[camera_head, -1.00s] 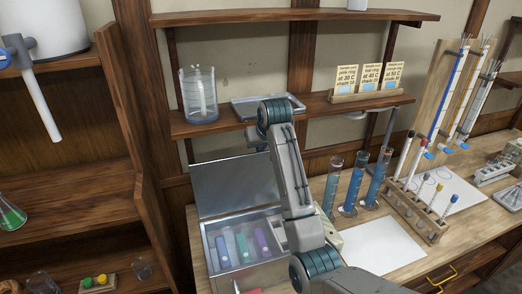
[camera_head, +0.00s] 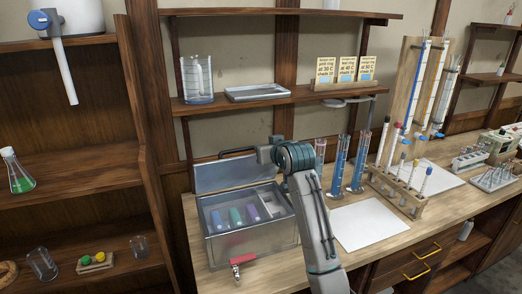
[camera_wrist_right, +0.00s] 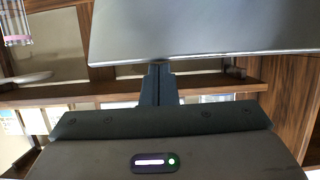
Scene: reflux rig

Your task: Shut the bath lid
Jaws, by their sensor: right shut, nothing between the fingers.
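Colored tubes or blocks sit inside the bath. My right gripper (camera_head: 262,153) is at the lid's upper right corner, with my forearm passing along the bath's right side. In the right wrist view the shut, empty fingers (camera_wrist_right: 159,70) point at the lower edge of a grey panel that looks like the lid (camera_wrist_right: 205,30). Whether they touch it, I cannot tell. My left gripper is not in view.
Blue-filled cylinders (camera_head: 340,165) stand just right of my arm, with a tube rack (camera_head: 398,195) beyond. A shelf (camera_head: 270,101) holding a beaker (camera_head: 198,85) and a tray (camera_head: 255,93) hangs above the lid. A red tap (camera_head: 236,262) juts from the bath's front.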

